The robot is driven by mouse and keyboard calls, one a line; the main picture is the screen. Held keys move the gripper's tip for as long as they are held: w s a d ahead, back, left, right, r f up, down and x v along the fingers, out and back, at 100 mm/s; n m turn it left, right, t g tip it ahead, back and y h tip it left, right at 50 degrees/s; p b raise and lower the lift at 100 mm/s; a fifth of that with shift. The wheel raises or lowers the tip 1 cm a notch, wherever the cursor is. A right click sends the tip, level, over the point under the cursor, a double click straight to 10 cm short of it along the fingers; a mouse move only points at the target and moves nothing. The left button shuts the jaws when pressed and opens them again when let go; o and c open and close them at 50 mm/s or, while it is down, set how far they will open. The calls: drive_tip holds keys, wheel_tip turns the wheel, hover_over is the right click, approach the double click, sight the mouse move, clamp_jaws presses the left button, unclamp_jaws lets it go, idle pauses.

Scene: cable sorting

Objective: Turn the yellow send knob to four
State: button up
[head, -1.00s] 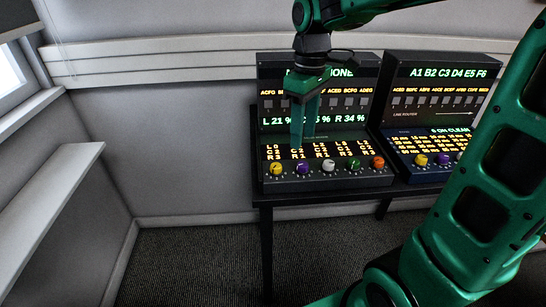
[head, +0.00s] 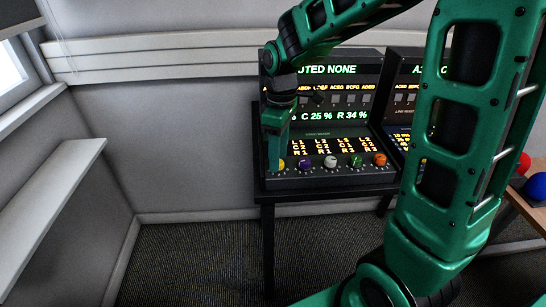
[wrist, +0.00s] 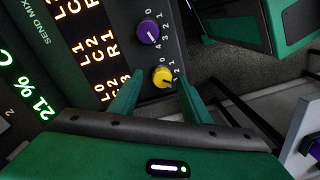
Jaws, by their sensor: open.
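The yellow send knob (wrist: 162,77) sits at the end of the knob row on the sloped front panel of the left console (head: 330,172). In the head view the yellow knob (head: 282,164) shows just beside my fingertips. My gripper (wrist: 155,90) is open, with one finger on each side of the yellow knob in the wrist view. I cannot tell whether the fingers touch it. Its pointer mark lies near the low numbers, but the exact setting is hard to read. The purple knob (wrist: 148,33) is beside it. My gripper (head: 274,165) partly hides the console's left end in the head view.
White (head: 330,161), green (head: 356,160) and orange (head: 380,159) knobs continue the row to the right. A second console (head: 400,100) stands behind my arm. Both are on a dark table (head: 325,190). Open floor lies in front and to the left.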

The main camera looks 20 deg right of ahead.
drive_tip(key=shift+f, duration=0.4)
drive_tip(key=shift+c, duration=0.4)
drive_tip(key=c, duration=1)
drive_tip(key=shift+o, duration=0.2)
drive_tip(key=shift+a, duration=0.2)
drive_tip(key=shift+d, duration=0.15)
drive_tip(key=shift+d+m, duration=0.1)
drive_tip(key=shift+m, duration=0.8)
drive_tip(key=m, duration=0.5)
drive_tip(key=shift+s+d, duration=0.1)
drive_tip(key=shift+m, duration=0.3)
